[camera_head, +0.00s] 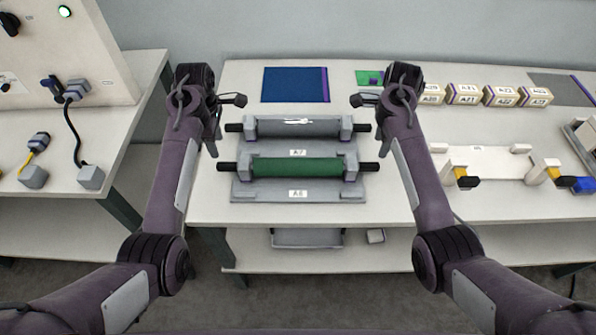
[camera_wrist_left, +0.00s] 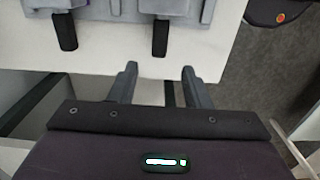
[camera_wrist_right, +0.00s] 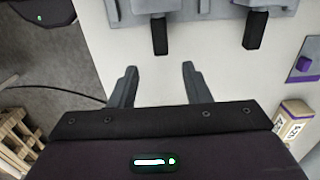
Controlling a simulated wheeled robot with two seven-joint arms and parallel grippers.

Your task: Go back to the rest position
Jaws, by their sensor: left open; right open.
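My left gripper (camera_wrist_left: 160,69) is open with nothing between its fingers. In the head view it is raised at the left of the two roll stands. My right gripper (camera_wrist_right: 160,68) is open and empty, raised at the right of the stands. A grey roll (camera_head: 285,128) lies across the back stand, labelled A7. A green roll (camera_head: 297,168) lies across the front stand (camera_head: 250,190). Black shaft ends of both rolls stick out on each side. The left wrist view shows two shaft ends (camera_wrist_left: 160,38) ahead of the fingers, apart from them. The right wrist view shows likewise (camera_wrist_right: 159,37).
A blue mat (camera_head: 293,85) lies behind the stands, with a green piece (camera_head: 368,78) right of it. Several labelled boxes (camera_head: 463,94) line the back right. A white fixture (camera_head: 500,162) with yellow-and-black parts is at right. A lower shelf (camera_head: 260,262) sits below. A control panel stands left.

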